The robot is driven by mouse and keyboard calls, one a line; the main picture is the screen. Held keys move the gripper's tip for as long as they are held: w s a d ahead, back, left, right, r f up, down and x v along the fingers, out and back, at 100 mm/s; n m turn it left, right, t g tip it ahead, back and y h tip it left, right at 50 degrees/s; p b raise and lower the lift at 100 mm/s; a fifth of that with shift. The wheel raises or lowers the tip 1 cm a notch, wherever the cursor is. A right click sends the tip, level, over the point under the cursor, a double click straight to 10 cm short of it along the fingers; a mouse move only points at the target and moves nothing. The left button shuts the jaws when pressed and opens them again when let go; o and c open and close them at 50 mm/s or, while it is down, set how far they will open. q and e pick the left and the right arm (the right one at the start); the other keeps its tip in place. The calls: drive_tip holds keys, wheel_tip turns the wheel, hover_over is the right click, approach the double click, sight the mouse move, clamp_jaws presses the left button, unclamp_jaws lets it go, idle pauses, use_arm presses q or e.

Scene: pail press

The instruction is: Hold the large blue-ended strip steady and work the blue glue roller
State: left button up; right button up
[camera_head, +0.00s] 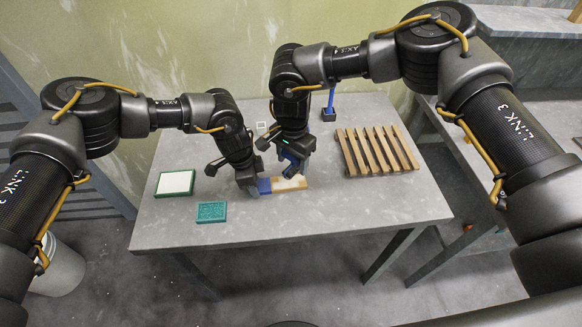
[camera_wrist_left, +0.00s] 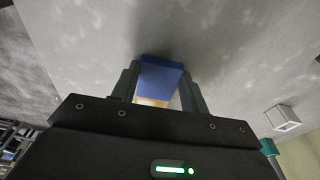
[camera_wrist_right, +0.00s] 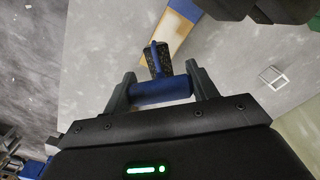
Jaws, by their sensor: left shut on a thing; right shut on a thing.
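The large blue-ended strip (camera_head: 292,184) lies on the grey table, wood-coloured with a whitish patch along its top. My left gripper (camera_head: 254,188) is shut on its blue end (camera_head: 265,186); in the left wrist view that blue end (camera_wrist_left: 161,74) sits between the fingers. My right gripper (camera_head: 290,163) is above the strip, shut on the handle of the blue glue roller (camera_wrist_right: 162,92). The roller's dark speckled head (camera_wrist_right: 158,62) appears over or beside the strip (camera_wrist_right: 174,36) in the right wrist view; contact cannot be told.
A white pad with a green rim (camera_head: 175,182) and a teal block (camera_head: 211,212) lie to the left. A slatted wooden rack (camera_head: 375,150) stands at the right. A blue-handled tool with a dark base (camera_head: 329,112) and a small white square frame (camera_head: 262,127) are behind. The table front is clear.

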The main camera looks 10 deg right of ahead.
sight(294, 170)
drive_tip(key=shift+f, duration=0.15)
drive_tip(key=shift+d+f, duration=0.1)
drive_tip(key=shift+f, duration=1)
drive_tip(key=shift+f, duration=0.8)
drive_tip(key=shift+r, duration=0.1)
drive_tip(key=shift+a, duration=1.35)
drive_tip(key=shift+d, duration=0.15)
drive_tip(key=shift+d+f, duration=0.2)
drive_tip(key=shift+d, duration=1.1)
